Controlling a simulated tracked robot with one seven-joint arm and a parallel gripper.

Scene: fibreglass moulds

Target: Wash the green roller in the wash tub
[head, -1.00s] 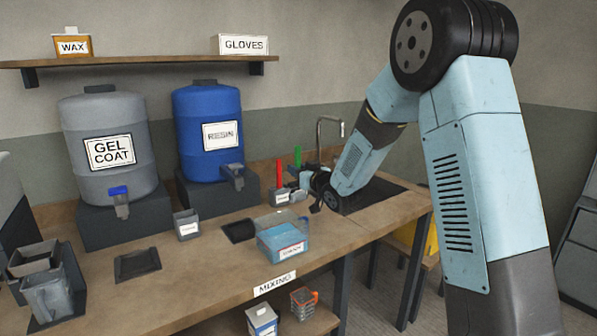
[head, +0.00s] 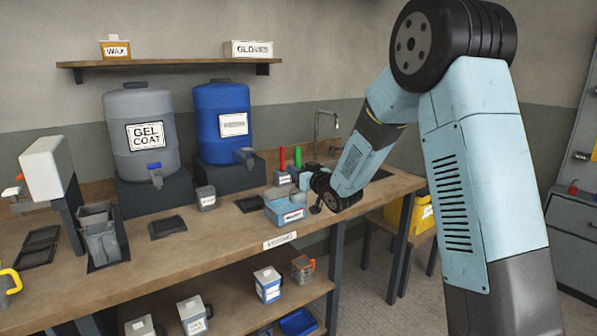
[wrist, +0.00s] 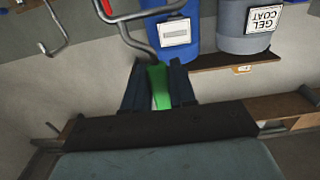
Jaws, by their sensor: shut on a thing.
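The green roller's handle (head: 297,156) shows upright in the head view, beside a red handle (head: 282,158). In the wrist view the green handle (wrist: 159,88) lies between the two dark fingers of my gripper (wrist: 159,90), which is shut on it. A bent metal rod runs from near its upper end; the roller's head is not clear. In the head view my gripper (head: 308,178) is small and dark, and its fingers are hard to make out. A pale blue tub (head: 273,216) with a red-lettered label, apparently the wash tub, stands on the bench just left of my gripper.
A small grey cup (head: 205,197) and a dark pad (head: 167,228) lie left of the tub. A tap (head: 316,135) rises behind my gripper.

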